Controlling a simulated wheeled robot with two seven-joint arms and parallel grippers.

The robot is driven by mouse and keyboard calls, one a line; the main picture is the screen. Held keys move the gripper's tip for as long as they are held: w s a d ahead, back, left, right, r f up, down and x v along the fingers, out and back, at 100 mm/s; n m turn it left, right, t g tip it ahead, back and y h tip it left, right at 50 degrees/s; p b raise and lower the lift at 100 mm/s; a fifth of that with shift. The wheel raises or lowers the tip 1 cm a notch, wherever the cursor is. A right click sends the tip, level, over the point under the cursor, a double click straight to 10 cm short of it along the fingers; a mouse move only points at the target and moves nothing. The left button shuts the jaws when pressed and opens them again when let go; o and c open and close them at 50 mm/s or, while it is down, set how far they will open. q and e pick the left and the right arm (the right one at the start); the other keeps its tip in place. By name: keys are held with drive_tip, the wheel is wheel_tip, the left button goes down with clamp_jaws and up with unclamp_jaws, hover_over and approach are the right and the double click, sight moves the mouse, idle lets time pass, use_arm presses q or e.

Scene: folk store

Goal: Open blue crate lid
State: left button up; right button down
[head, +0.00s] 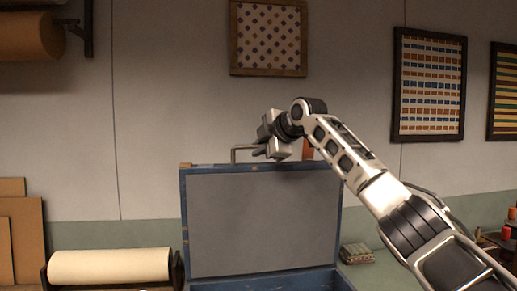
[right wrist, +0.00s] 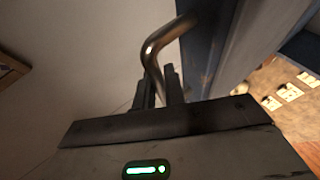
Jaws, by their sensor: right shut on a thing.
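The blue crate's lid (head: 263,222) stands raised, close to upright, with its grey inner face towards me in the head view. Its blue frame also shows in the right wrist view (right wrist: 205,60). A bent metal handle (head: 236,149) sticks up at the lid's top edge and shows close up in the right wrist view (right wrist: 158,45). My right gripper (head: 262,151) is at the top edge of the lid, shut on this handle. The crate body (head: 270,284) shows only as a blue rim at the bottom of the head view. My left gripper is not in view.
A paper roll (head: 110,266) lies left of the crate. A small patterned stack (head: 356,253) sits to its right. Brown boards (head: 20,240) lean at the far left. Framed pictures (head: 268,38) hang on the wall behind.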

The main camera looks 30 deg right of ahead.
drive_tip(key=c, duration=1.5)
unclamp_jaws()
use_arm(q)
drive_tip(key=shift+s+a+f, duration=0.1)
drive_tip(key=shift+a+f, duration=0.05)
use_arm(e)
drive_tip(key=shift+s, duration=0.25)
use_arm(q)
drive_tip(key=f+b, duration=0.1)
drive_tip(key=b, duration=0.2)
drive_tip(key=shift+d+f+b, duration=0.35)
drive_tip(key=shift+b, duration=0.05)
use_arm(e)
drive_tip(key=v, duration=1.5)
drive_tip(key=shift+s+r, duration=0.1)
drive_tip(key=shift+s, duration=0.1)
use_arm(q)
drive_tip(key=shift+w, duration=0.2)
